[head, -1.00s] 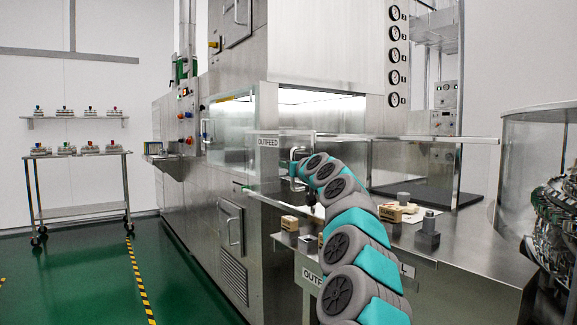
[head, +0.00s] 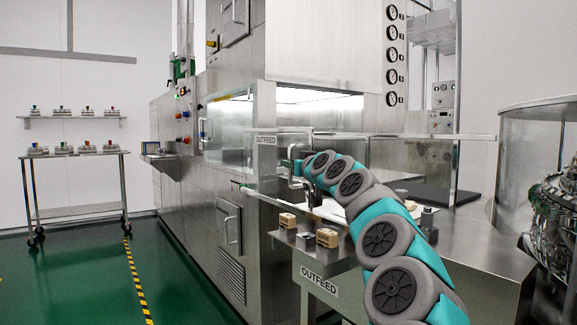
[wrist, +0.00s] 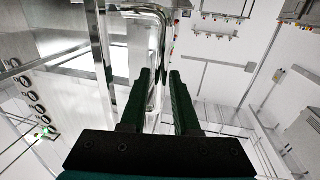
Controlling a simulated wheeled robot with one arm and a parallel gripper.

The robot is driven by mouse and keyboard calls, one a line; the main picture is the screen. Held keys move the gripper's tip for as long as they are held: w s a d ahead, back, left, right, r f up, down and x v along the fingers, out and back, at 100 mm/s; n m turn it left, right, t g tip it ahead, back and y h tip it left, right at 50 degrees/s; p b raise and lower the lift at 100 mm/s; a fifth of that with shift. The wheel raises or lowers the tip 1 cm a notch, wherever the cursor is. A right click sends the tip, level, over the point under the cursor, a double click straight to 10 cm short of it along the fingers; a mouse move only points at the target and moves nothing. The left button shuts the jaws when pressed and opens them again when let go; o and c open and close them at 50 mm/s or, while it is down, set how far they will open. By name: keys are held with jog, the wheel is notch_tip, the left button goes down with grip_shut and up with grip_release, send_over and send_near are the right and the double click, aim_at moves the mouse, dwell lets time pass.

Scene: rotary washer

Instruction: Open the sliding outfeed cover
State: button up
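In the wrist view, the chrome handle bar (wrist: 158,40) runs down between the two dark green fingers. My gripper (wrist: 159,75) is open around the bar, with a visible gap beside it. In the head view, my gripper (head: 297,167) is at the handle, its fingers mostly hidden.
Small blocks (head: 327,238) sit on the front shelf above an "OUTFEED" sign (head: 319,280). A steel table (head: 465,250) lies right, with a clear cylindrical guard (head: 530,140) beyond. A trolley (head: 75,157) stands far left; the green floor (head: 80,270) between is clear.

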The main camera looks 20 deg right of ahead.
jog(key=shift+s+d+r, duration=0.1)
jog(key=shift+s+d, duration=0.05)
jog(key=shift+s, duration=0.8)
jog(key=shift+s+d, duration=0.15)
jog(key=shift+s, duration=0.75)
jog(key=s+a+f+n+g+y, duration=0.25)
jog(key=s+a+f, duration=0.2)
jog(key=a, duration=0.25)
jog(key=s+a+f+n+g+y, duration=0.1)
jog(key=s+a+f+g, duration=0.2)
jog(key=s+a, duration=0.3)
jog(key=s+a+f+g, duration=0.4)
jog(key=s+a+f, duration=0.3)
jog(key=s+f, duration=0.45)
jog(key=s+d+f+m+g+h, duration=0.1)
jog(key=s+d+f+g+h, duration=0.1)
jog(key=s+f, duration=0.6)
jog(key=s+d+f+m+g+h, duration=0.2)
jog(key=s+f, duration=0.6)
jog(key=s, duration=0.8)
jog(key=s+d+f+m+g+h, duration=0.2)
jog(key=s+d+f+g, duration=0.4)
jog(key=s, duration=0.6)
notch_tip(320, 180, down, 2)
jog(key=shift+f, duration=0.2)
